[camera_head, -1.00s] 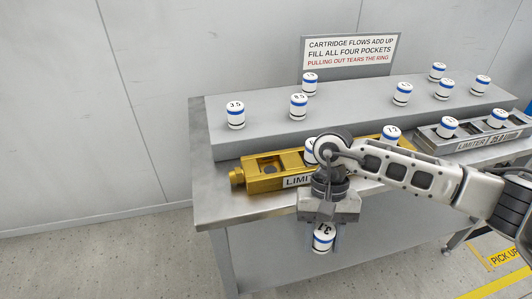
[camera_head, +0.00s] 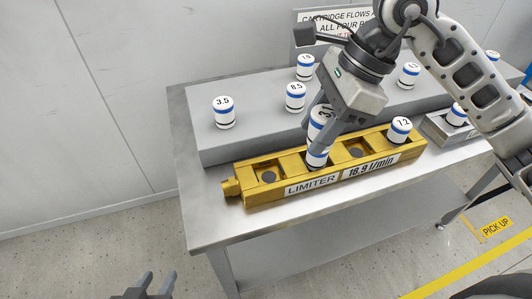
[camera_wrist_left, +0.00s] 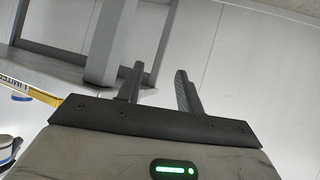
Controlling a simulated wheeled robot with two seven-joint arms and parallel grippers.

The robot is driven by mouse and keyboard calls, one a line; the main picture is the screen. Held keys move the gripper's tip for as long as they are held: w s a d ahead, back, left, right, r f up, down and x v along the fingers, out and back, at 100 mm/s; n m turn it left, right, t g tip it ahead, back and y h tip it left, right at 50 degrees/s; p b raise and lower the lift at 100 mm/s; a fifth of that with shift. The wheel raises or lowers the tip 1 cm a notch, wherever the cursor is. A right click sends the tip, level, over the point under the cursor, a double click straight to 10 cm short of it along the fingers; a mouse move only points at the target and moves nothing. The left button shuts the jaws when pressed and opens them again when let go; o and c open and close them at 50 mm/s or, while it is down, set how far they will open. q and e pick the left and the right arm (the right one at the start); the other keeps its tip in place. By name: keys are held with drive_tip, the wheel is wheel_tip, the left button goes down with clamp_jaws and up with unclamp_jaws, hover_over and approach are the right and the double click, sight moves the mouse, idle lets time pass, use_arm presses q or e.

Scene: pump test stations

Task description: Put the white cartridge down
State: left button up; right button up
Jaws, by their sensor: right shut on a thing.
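My right gripper (camera_head: 324,124) is shut on a white cartridge (camera_head: 319,114) marked 3.1, tilted, above the back edge of the gold limiter block (camera_head: 236,187). The block has four pockets in a row. The leftmost and third pockets are empty, with dark round seats. A white cartridge (camera_head: 316,160) with a blue band stands in the second pocket, partly hidden by my right gripper. A cartridge marked 7.2 (camera_head: 399,131) is in the rightmost pocket. My left gripper (camera_head: 146,283) is open and empty at the bottom left, off the bench; its fingers show in the left wrist view (camera_wrist_left: 160,92).
On the grey raised shelf (camera_head: 262,124) stand several cartridges, including 3.5 (camera_head: 224,112) and 8.5 (camera_head: 295,97). A sign (camera_head: 305,38) stands behind, partly covered by my right arm. A grey block (camera_head: 437,128) lies to the right. The bench's front left top is bare.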

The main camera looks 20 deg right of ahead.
drive_tip(key=w+a+f, duration=0.1)
drive_tip(key=a+f, duration=0.1)
drive_tip(key=f, duration=0.1)
drive_tip(key=w+a+f+p, duration=0.1)
drive_tip(key=w+a+f, duration=0.1)
drive_tip(key=f, duration=0.2)
drive_tip(key=w+a+f, duration=0.2)
drive_tip(key=f, duration=0.1)
drive_tip(key=shift+w+a+f+p, duration=0.15)
drive_tip(key=shift+a+p, duration=0.15)
drive_tip(key=shift+p, duration=0.05)
drive_tip(key=shift+f+b, duration=0.35)
drive_tip(key=shift+f, duration=0.05)
drive_tip(key=shift+f+b, duration=0.4)
drive_tip(key=shift+b, duration=0.05)
drive_tip(key=o, duration=1.1)
drive_tip(key=shift+c, duration=0.2)
drive_tip(key=shift+r, duration=0.1)
